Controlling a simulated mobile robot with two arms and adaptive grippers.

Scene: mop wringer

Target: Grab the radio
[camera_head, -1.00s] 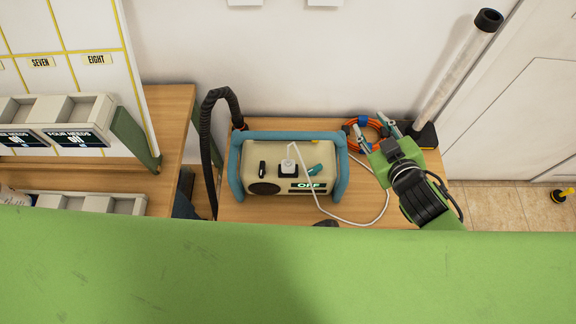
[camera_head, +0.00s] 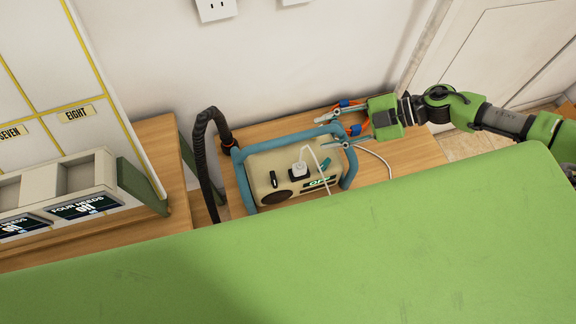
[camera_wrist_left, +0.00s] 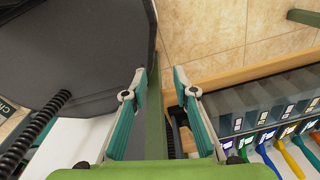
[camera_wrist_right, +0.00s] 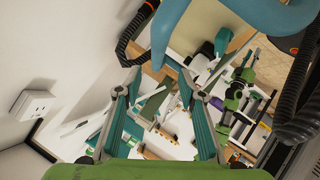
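The radio (camera_head: 262,172) is a cream box in a blue tubular frame (camera_head: 285,139), standing on a wooden table. Its display reads OFF, and a white plug with a white cord sits on it. My right gripper (camera_head: 326,130) is open at the radio's back right corner, fingers pointing left. In the right wrist view, the blue frame (camera_wrist_right: 178,28) crosses the top, above the open fingers (camera_wrist_right: 160,88); I cannot tell whether they touch it. My left gripper (camera_wrist_left: 165,90) is open and empty in its wrist view, and is not seen in the head view.
A black hose (camera_head: 201,150) arches beside the radio's left. An orange cable (camera_head: 352,103) lies behind my right gripper. My green body covers the foreground.

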